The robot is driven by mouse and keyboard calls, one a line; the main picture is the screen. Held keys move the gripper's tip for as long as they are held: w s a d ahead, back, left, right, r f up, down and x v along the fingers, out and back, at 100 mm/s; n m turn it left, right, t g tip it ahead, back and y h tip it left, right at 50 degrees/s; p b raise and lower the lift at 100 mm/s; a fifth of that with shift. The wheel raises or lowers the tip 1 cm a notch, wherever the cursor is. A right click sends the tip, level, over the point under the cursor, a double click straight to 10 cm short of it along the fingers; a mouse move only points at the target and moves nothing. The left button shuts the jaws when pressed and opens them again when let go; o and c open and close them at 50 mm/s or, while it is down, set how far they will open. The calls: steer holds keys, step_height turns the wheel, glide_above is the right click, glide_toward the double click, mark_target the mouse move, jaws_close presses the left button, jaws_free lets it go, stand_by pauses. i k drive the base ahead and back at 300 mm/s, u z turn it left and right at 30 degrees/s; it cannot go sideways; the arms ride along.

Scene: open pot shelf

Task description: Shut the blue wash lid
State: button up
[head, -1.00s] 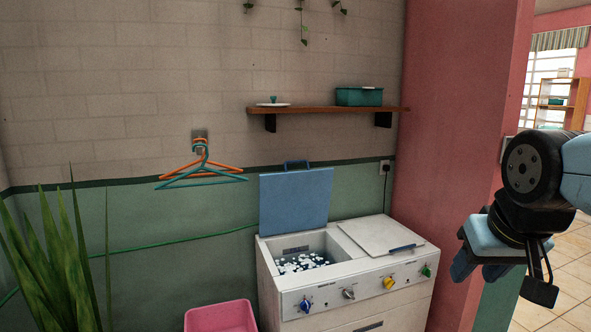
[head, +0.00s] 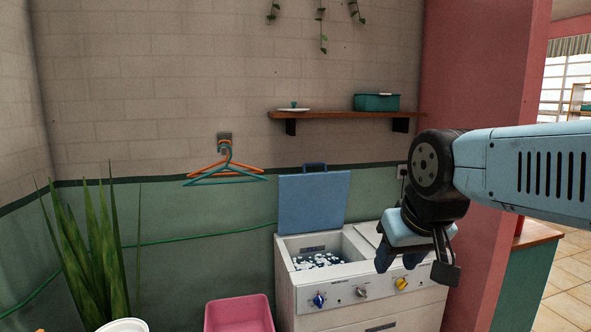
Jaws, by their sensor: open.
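The blue wash lid (head: 312,203) stands upright at the back of the white washing machine (head: 345,298), with its handle (head: 314,168) at the top edge. The wash tub (head: 320,259) below it is open and holds water with white suds. My gripper (head: 400,262) is open and empty, to the right of the lid and in front of the machine's right side.
A wooden shelf (head: 343,115) with a teal box (head: 377,102) is above the machine. Hangers (head: 226,172) hang on the wall to the left. A pink basin (head: 239,313) and a plant (head: 95,250) stand at lower left. A pink wall (head: 470,90) is on the right.

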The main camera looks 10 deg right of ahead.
mark_target(308, 202)
steer(key=i, duration=0.95)
steer(key=u, duration=0.5)
steer(key=k, duration=1.1)
steer(key=z, duration=0.75)
steer(key=i, duration=0.85)
